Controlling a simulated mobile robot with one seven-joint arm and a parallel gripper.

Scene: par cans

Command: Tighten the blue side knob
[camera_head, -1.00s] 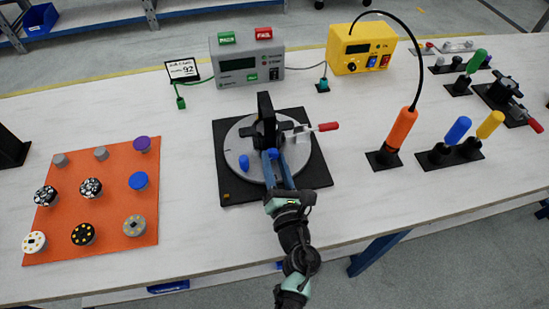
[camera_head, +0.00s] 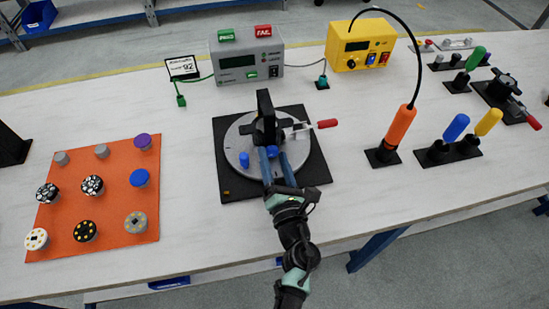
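A black clamp fixture (camera_head: 265,103) stands upright on a round grey turntable disc (camera_head: 240,177). A small blue knob (camera_head: 272,151) shows low on the fixture's near side. A second blue knob (camera_head: 244,160) stands on the disc to the left. My gripper (camera_head: 274,155) reaches in from the near side, its two blue-grey fingers apart. The near-side blue knob shows between the fingertips; I cannot tell whether they touch it. A lever with a red handle (camera_head: 327,123) points right from the fixture.
The disc sits on a black base plate (camera_head: 319,174). An orange mat (camera_head: 112,206) with several round parts lies left. A grey tester (camera_head: 245,63) and a yellow station (camera_head: 359,45) stand behind. An orange-handled tool (camera_head: 400,125) and blue and yellow handles (camera_head: 457,127) stand right.

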